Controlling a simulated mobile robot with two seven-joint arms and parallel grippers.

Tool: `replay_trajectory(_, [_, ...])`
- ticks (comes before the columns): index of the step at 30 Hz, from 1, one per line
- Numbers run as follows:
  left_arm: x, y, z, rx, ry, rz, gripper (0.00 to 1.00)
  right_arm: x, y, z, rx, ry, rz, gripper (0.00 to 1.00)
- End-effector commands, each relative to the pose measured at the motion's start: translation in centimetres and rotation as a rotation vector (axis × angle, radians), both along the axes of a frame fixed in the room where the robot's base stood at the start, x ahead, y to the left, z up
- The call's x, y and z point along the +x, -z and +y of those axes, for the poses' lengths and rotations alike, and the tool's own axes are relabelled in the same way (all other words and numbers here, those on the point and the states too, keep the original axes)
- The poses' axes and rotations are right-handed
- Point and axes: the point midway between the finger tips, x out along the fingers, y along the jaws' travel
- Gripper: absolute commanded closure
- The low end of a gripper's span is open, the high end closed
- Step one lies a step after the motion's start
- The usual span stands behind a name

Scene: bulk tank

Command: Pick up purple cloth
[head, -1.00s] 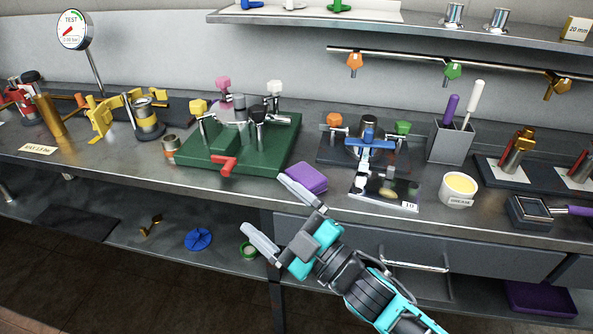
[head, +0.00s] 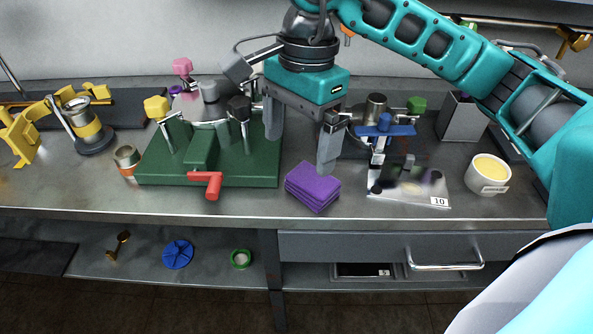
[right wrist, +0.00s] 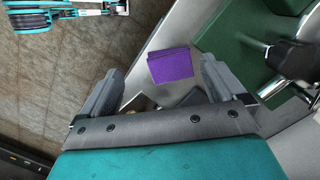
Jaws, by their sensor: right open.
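The purple cloth (head: 313,187) is a small folded stack lying on the steel counter near its front edge. It also shows in the right wrist view (right wrist: 171,66), ahead of and between the two fingers. My right gripper (head: 299,150) is open and empty, pointing down above and slightly behind the cloth, apart from it. Its fingers also show in the right wrist view (right wrist: 160,90), spread wide. My left gripper is not in view.
A green base with clamps and a red handle (head: 206,184) stands just left of the cloth. A metal plate marked 10 (head: 410,196) lies to its right, with a blue-topped fixture (head: 384,130) behind. A white tub (head: 487,174) stands farther right. The counter's front strip is clear.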

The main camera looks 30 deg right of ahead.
Motion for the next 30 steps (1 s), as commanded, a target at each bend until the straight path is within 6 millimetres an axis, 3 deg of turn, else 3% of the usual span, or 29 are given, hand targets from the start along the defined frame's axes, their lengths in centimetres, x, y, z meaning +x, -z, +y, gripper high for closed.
replay_trajectory(1, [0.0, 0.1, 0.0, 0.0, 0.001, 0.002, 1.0, 0.4, -0.5, -1.2, -0.052, 0.002, -0.028, 0.03])
replay_trajectory(5, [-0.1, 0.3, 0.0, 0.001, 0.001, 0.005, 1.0, 0.7, -0.5, -2.5, -0.112, 0.007, -0.05, 0.03])
replay_trajectory(15, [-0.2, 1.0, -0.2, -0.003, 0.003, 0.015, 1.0, 0.6, 5.3, -2.5, -0.114, 0.005, -0.048, 0.03])
replay_trajectory(23, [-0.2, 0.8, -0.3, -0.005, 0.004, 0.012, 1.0, 0.6, 7.4, -2.5, -0.113, 0.007, -0.048, 0.03])
replay_trajectory(30, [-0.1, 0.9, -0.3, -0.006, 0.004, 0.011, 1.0, 0.6, 11.0, -2.5, -0.111, 0.006, -0.047, 0.03])
